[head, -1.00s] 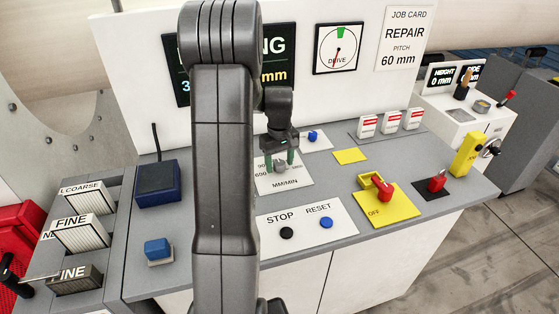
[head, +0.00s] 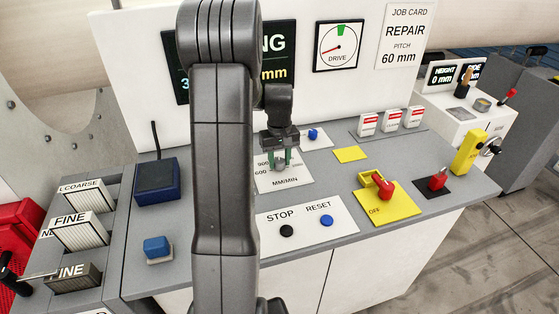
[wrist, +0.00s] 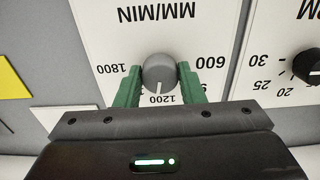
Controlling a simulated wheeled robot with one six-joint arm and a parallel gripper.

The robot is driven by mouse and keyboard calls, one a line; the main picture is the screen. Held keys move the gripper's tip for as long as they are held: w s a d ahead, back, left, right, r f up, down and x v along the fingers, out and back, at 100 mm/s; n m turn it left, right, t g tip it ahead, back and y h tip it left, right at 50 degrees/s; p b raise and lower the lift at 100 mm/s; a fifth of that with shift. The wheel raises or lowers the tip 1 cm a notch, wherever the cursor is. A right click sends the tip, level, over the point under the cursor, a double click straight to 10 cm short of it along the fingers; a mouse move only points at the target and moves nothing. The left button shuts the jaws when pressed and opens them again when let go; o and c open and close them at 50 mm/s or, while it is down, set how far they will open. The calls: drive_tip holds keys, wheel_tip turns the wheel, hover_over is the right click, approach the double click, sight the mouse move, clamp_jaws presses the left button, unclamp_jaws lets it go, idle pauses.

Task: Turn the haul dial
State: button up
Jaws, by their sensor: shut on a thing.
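The haul dial is a round grey knob (wrist: 159,73) with a pale pointer mark, on a white plate marked MM/MIN (wrist: 150,20). In the wrist view its mark points close to 1200; 600, 900 and 1800 are printed around it. My gripper (wrist: 159,84) has green fingers, one on each side of the knob, shut on it. In the head view my gripper (head: 280,158) stands over the MM/MIN plate from above, and the knob (head: 279,165) shows between the fingertips.
A DRIVE gauge (head: 338,47) hangs on the back panel, its red needle toward lower left. A black dial (wrist: 309,64) sits beside the haul dial. STOP (head: 287,231) and RESET (head: 327,220) buttons are in front. A red switch (head: 385,191) sits on a yellow OFF plate.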

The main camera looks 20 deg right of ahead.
sight(279, 161)
drive_tip(key=m+b, duration=0.1)
drive_tip(key=m, duration=0.5)
drive_tip(key=shift+m, duration=0.3)
idle(0.4)
drive_tip(key=o, duration=1)
drive_tip(key=shift+r, duration=0.15)
wheel_tip(279, 161, up, 14)
drive_tip(key=shift+f+b, duration=0.2)
drive_tip(key=shift+b, duration=0.55)
